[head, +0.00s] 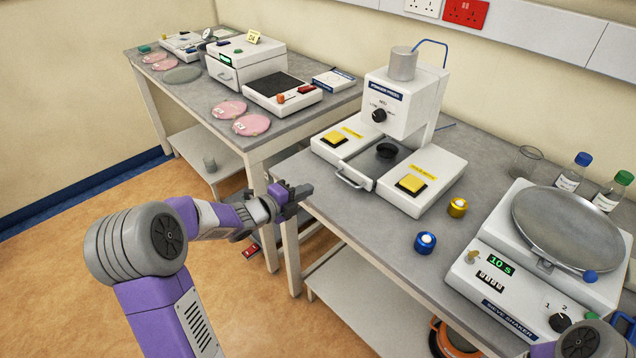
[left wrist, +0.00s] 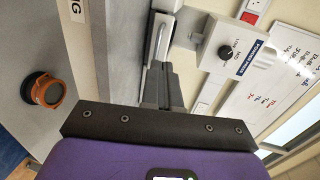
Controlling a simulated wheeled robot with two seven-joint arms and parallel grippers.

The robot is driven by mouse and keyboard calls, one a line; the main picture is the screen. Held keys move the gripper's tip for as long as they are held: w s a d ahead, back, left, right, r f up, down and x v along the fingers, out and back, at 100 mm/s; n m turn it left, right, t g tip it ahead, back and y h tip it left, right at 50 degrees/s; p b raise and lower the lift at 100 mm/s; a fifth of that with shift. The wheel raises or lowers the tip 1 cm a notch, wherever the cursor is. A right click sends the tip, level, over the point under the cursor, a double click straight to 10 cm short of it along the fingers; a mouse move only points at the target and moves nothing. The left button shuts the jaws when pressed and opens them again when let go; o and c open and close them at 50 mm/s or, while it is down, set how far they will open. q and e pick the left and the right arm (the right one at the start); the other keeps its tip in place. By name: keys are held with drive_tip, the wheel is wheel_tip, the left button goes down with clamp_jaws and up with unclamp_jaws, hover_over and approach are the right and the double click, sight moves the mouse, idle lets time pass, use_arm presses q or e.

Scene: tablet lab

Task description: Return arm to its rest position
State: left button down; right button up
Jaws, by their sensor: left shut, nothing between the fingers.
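My left arm comes in from the left in the head view, with its purple and grey links over the floor. My left gripper (head: 301,191) is shut and empty, near the front edge of the bench by the powder press (head: 407,98). Its closed fingers also show in the left wrist view (left wrist: 164,88), pointing toward the press and its metal handle (left wrist: 163,40). I cannot tell from these views whether the fingers touch anything. A part of my right arm shows at the bottom right of the head view; its gripper is out of sight.
The bench (head: 330,196) holds the press with two yellow buttons, a blue-topped knob (head: 425,242), a gold one (head: 457,207) and a sieve shaker (head: 528,271). A second bench (head: 183,96) at the back left bears instruments and pink discs (head: 251,125). Open floor (head: 60,270) lies at the left.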

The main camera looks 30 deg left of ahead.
use_arm(q)
drive_tip(key=s+d+f+n+g, duration=0.25)
drive_tip(key=d+f+n, duration=0.2)
drive_tip(key=f, duration=0.25)
drive_tip(key=s+d+f+n+g+y, duration=0.1)
drive_tip(key=s+d+f+n, duration=0.2)
drive_tip(key=f+n, duration=0.3)
drive_tip(key=s+d+f+n+g, duration=0.2)
drive_tip(key=d+f+n, duration=0.2)
drive_tip(key=f, duration=0.4)
drive_tip(key=s+d+f+n+g, duration=0.4)
drive_tip(key=s+d+f+n, duration=0.1)
drive_tip(key=s, duration=0.5)
drive_tip(key=s+d+f+n+g+p, duration=0.1)
drive_tip(key=s+d+f+n+g, duration=0.3)
drive_tip(key=s+f, duration=0.3)
drive_tip(key=s+d+n, duration=0.1)
drive_tip(key=s, duration=0.2)
drive_tip(key=shift+d+f, duration=0.15)
drive_tip(key=shift+d, duration=0.05)
drive_tip(key=shift+s+g, duration=0.1)
drive_tip(key=shift+g, duration=0.15)
